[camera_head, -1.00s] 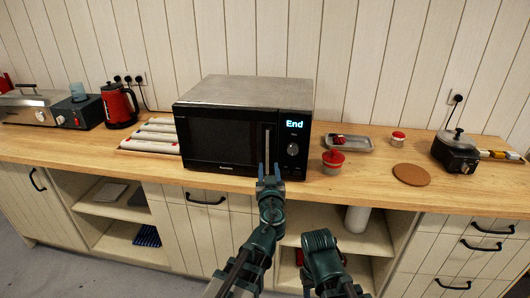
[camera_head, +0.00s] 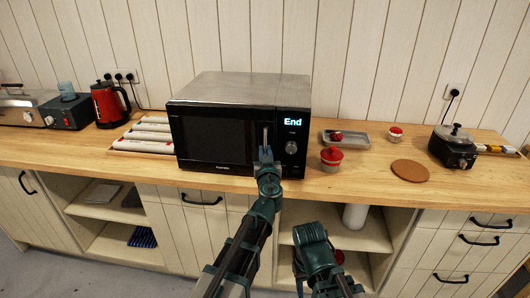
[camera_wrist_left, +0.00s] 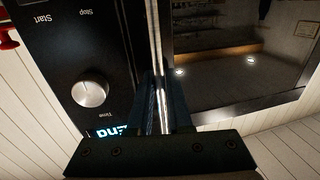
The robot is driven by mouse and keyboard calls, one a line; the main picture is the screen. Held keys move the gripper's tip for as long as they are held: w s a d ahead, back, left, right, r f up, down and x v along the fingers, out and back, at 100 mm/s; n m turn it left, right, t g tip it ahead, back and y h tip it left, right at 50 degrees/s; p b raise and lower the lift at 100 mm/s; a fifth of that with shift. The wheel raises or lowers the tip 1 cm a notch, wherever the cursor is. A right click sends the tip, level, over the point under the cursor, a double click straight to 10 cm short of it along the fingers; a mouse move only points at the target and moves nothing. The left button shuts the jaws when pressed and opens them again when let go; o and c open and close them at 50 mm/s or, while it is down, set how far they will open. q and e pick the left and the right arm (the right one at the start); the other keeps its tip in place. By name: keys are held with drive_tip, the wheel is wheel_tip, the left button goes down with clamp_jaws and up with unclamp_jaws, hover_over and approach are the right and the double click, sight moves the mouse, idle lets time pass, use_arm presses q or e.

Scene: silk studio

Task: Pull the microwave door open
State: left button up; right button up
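The black microwave (camera_head: 230,135) with a grey top stands on the wooden counter, its display reading "End". Its upright metal handle (camera_wrist_left: 155,35) is at the right side of the dark door (camera_head: 215,140), beside the control panel. My left gripper (camera_head: 266,155) is at the handle's lower part. In the left wrist view the handle runs between the two fingers (camera_wrist_left: 163,105), which are close around it and look shut on it. The door looks closed; a small gap cannot be ruled out. My right arm shows at bottom centre, but its fingers are not visible.
A red-lidded jar (camera_head: 331,158), a grey tray (camera_head: 350,140) and a brown round mat (camera_head: 410,171) lie right of the microwave. A slow cooker (camera_head: 453,150) stands farther right. A red kettle (camera_head: 108,105) and rolls (camera_head: 148,137) are left. Counter in front is narrow.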

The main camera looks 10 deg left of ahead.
use_arm(q)
clamp_jaws()
drive_tip(key=shift+s, duration=0.1)
idle(1.1)
